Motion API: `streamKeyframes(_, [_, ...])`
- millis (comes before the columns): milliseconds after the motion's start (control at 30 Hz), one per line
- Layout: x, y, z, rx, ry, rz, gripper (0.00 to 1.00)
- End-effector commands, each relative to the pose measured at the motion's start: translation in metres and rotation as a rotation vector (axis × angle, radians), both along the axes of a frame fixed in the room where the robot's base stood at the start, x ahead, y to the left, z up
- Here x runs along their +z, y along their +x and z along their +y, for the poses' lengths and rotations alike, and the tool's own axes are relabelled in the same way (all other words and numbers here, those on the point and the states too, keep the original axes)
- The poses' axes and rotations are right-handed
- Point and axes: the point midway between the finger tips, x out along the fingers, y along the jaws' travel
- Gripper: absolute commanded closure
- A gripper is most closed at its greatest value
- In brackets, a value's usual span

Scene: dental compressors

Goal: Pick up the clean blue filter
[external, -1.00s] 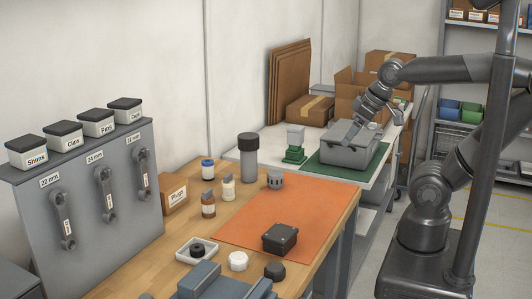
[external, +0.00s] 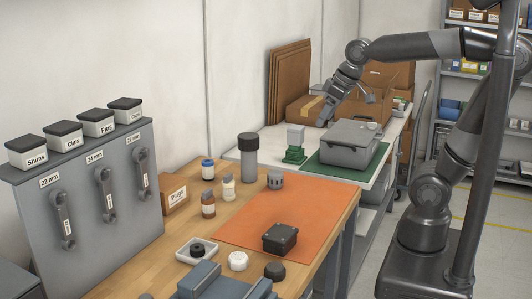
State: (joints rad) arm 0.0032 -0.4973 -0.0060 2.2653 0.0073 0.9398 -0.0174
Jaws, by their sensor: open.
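I cannot make out a filter that is clearly the clean blue one. A small white jar with a blue band and dark top (external: 207,168) stands on the wooden bench near the wall; I cannot tell what it is. My gripper (external: 322,122) is open and points down, above the white table between the green-and-white block (external: 295,145) and the grey case (external: 352,140). It appears empty, though its fingers are small in this view. The case sits on a green mat (external: 318,168) and looks closed, so its inside is hidden.
An orange mat (external: 265,215) on the wooden bench carries a dark box (external: 280,238). Bottles (external: 208,204), a dark-capped cylinder (external: 248,160) and a white tray (external: 188,249) stand around it. Cardboard boxes (external: 385,75) crowd the back of the white table. Much of the orange mat is bare.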

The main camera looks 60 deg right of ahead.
Motion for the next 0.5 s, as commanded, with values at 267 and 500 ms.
streamKeyframes(267, [0.016, 0.096, -0.004, 0.005, 0.002, 0.065, 0.37])
streamKeyframes(500, [0.008, 0.18, -0.009, 0.01, 0.0, 0.117, 0.37])
